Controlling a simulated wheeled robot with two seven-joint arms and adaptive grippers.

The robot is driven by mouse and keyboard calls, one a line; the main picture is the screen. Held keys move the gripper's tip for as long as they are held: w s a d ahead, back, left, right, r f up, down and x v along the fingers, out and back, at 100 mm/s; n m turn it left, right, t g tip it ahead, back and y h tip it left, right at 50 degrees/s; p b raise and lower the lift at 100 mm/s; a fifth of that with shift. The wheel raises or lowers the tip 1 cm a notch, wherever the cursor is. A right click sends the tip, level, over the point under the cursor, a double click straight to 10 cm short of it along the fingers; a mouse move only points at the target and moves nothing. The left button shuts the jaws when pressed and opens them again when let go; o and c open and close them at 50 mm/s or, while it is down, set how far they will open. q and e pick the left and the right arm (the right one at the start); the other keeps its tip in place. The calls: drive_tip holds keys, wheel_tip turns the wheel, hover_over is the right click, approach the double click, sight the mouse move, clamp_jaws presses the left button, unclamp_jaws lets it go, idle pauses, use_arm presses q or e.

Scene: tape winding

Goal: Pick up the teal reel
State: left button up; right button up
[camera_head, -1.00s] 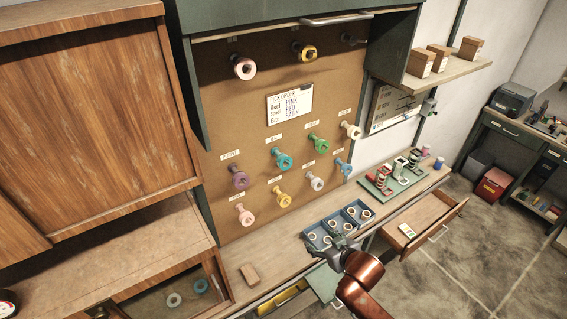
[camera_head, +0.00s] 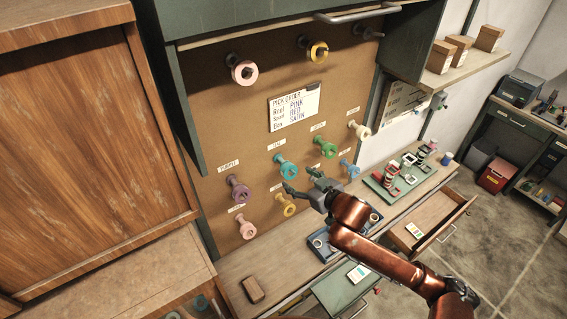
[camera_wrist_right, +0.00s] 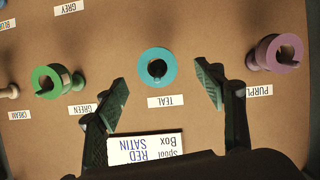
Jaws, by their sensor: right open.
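The teal reel (camera_head: 279,161) hangs on a peg of the brown pegboard, above the yellow reel in the head view. In the right wrist view the teal reel (camera_wrist_right: 143,66) faces me as a ring with a dark centre, beside a TEAL label. My right gripper (camera_head: 299,180) is open and empty in front of the board, close to the teal reel. In the wrist view its two fingers (camera_wrist_right: 160,80) stand apart on either side of the teal reel, and I see no contact. My left gripper is not in view.
A purple reel (camera_head: 239,190) and a green reel (camera_head: 320,145) hang on neighbouring pegs. A yellow reel (camera_head: 285,206) and a pink reel (camera_head: 246,228) hang below. A pick-order card (camera_head: 294,106) is above.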

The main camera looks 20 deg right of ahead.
sight(294, 173)
drive_tip(key=p+x, duration=0.1)
drive_tip(key=x, duration=0.1)
drive_tip(key=r+x, duration=0.1)
drive_tip(key=x, duration=0.1)
drive_tip(key=shift+w+f+p, duration=0.15)
drive_tip(key=shift+w+p, duration=0.2)
drive_tip(key=shift+w, duration=0.05)
drive_tip(key=x, duration=0.2)
drive_tip(key=shift+w+f+p, duration=0.15)
drive_tip(key=shift+w+p, duration=0.15)
drive_tip(key=shift+p, duration=0.05)
drive_tip(key=shift+w+a+f, duration=0.15)
drive_tip(key=shift+w, duration=0.05)
drive_tip(key=c, duration=1.2)
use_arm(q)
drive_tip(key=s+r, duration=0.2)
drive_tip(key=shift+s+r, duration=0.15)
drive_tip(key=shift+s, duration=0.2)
use_arm(e)
drive_tip(key=shift+o, duration=0.2)
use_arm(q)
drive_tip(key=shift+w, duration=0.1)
